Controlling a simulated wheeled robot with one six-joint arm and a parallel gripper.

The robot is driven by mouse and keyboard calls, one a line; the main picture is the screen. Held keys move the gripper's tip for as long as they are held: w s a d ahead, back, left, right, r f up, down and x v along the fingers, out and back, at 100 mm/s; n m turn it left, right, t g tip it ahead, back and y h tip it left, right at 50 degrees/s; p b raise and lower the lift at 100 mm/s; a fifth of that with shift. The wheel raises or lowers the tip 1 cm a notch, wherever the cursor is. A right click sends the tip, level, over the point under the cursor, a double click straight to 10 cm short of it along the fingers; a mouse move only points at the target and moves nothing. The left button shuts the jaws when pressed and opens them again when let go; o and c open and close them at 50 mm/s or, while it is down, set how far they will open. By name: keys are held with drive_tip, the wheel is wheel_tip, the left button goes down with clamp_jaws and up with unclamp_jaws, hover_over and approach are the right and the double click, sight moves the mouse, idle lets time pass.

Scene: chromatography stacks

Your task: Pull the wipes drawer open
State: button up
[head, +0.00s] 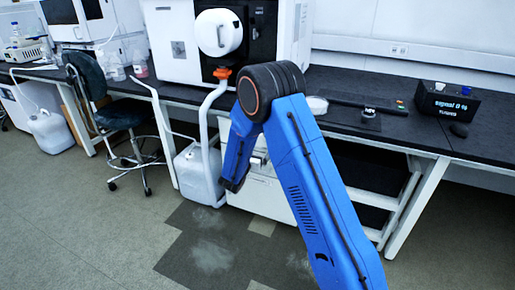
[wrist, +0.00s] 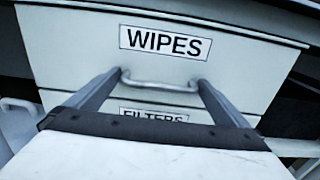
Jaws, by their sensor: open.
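The wipes drawer (wrist: 75,45) fills the upper part of the wrist view, a pale front with a black-on-white WIPES label (wrist: 165,42). Its silver bar handle (wrist: 160,86) sits below the label. The drawer front looks about flush with the front below it. My gripper (wrist: 160,80) is open, one finger to each side of the handle. I cannot tell whether the fingers touch the handle or the drawer front. In the head view my blue arm covers much of the white drawer cabinet (head: 262,196) under the bench, and the gripper is largely hidden.
A FILTERS drawer (wrist: 153,114) lies directly below. A white jug (head: 197,175) with a hose stands left of the cabinet. A dark stool (head: 105,100) is farther left. The black bench top (head: 400,128) overhangs the cabinet. Floor in front is clear.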

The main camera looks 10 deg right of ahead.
drive_tip(key=c, duration=1.2)
drive_tip(key=v, duration=3.5)
drive_tip(key=shift+s+a, duration=0.15)
drive_tip(key=shift+s, duration=0.15)
drive_tip(key=o, duration=1.2)
drive_tip(key=shift+a, duration=0.1)
drive_tip(key=v, duration=1.7)
drive_tip(key=shift+s, duration=0.15)
